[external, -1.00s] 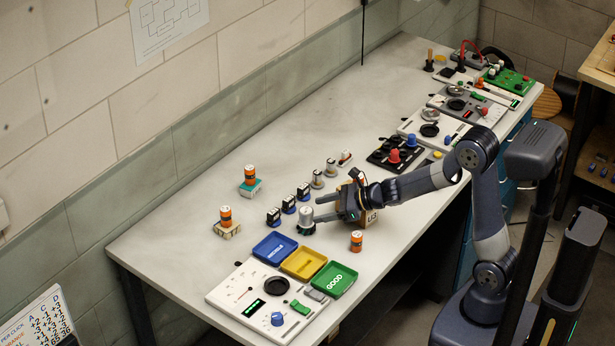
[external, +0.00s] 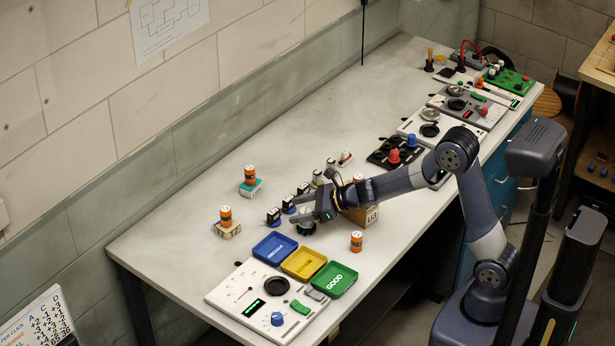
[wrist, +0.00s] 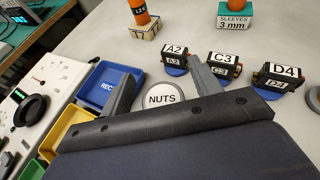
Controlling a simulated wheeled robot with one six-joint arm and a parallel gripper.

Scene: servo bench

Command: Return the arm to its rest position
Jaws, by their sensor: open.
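My gripper (external: 290,212) is over the bench among the small items, pointing left, its jaws open. In the wrist view its two fingers (wrist: 160,72) stand apart, with the round white lid of a canister marked NUTS (wrist: 162,97) showing between and below them. No held object is visible. My arm is stretched out from the right over the bench, its elbow bent.
Small blue-based holders (external: 273,216) marked A2, C3 and D4 (wrist: 281,77) stand close by. Blue (external: 274,247), yellow (external: 303,263) and green (external: 335,279) trays lie in front. A cardboard box (external: 361,215) and an orange cylinder (external: 356,241) are near my wrist.

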